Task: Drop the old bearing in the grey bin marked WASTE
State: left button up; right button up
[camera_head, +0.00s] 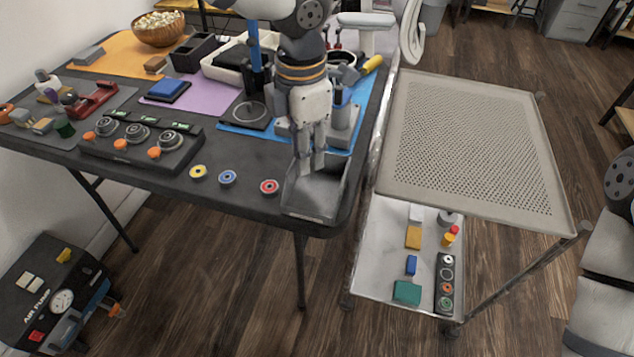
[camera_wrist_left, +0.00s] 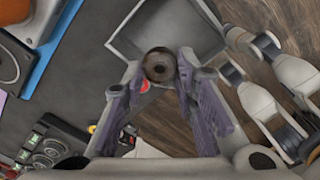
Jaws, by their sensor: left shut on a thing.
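My left gripper (camera_head: 312,168) points down over the grey bin (camera_head: 312,207) at the front right corner of the dark table. In the left wrist view, the gripper (camera_wrist_left: 159,72) is shut on the old bearing (camera_wrist_left: 158,64), a brown, dirty ring with a dark centre. The bearing is held between the fingertips, with the grey bin (camera_wrist_left: 118,45) beyond it. The bin's visible interior looks empty. In the head view the fingers hide the bearing, and I cannot read the bin's marking.
Yellow (camera_head: 198,172), blue (camera_head: 227,178) and red (camera_head: 269,187) ringed discs lie left of the bin. A black panel with knobs (camera_head: 140,140) is further left. A perforated-top cart (camera_head: 385,165) stands to the right, with small parts on its lower shelf.

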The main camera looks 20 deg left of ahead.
pick_arm(q)
jog(key=shift+f, duration=0.7)
jog(key=o, duration=1.2)
jog(key=shift+r, duration=0.15)
notch_tip(320, 180, up, 12)
jog(key=shift+f, duration=0.1)
